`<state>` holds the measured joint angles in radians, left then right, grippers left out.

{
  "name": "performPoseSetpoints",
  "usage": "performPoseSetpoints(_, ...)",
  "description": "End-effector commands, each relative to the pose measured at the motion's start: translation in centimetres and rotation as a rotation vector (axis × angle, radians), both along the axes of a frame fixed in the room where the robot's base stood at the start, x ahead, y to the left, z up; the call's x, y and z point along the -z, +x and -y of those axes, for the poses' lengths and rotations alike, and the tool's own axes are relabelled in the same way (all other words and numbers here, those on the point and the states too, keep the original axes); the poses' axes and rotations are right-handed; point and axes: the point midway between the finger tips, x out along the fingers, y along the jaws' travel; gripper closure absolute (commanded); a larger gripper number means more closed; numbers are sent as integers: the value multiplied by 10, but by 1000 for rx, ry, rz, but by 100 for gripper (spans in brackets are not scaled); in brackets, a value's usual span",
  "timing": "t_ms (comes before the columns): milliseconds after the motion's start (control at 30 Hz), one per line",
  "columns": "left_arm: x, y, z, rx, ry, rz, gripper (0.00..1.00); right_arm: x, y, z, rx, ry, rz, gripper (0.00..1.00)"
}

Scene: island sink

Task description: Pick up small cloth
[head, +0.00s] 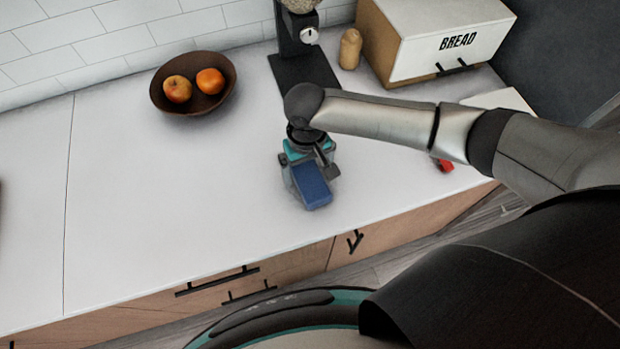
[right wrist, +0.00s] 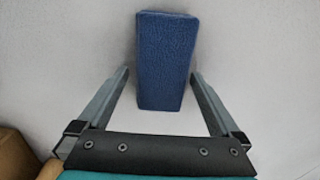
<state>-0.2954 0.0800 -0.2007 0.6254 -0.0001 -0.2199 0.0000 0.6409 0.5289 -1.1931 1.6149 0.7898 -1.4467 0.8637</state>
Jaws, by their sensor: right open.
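The small cloth (head: 312,187) is a blue, folded, block-like piece on the white counter. In the right wrist view the cloth (right wrist: 165,60) lies upright in the picture, its near end between my two fingers. My right gripper (head: 308,190) is above the counter at the cloth, pointing down. In the right wrist view my right gripper (right wrist: 160,85) is open, with one finger on each side of the cloth and a gap on both sides. My left gripper is not in view.
A brown bowl (head: 158,98) with two fruits stands at the back left. A dark appliance (head: 300,70), a small tan shaker (head: 350,48) and a bread box (head: 385,50) stand behind. A red object (head: 443,165) lies right, partly behind my arm.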

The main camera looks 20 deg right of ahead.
Motion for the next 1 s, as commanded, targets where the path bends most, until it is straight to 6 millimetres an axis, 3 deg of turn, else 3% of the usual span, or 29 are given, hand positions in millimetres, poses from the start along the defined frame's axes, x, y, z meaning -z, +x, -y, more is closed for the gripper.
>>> performPoseSetpoints(300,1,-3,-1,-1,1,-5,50,6,0,0,0,1,1,0)
performPoseSetpoints(1000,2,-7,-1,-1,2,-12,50,6,0,0,0,0,1,79)
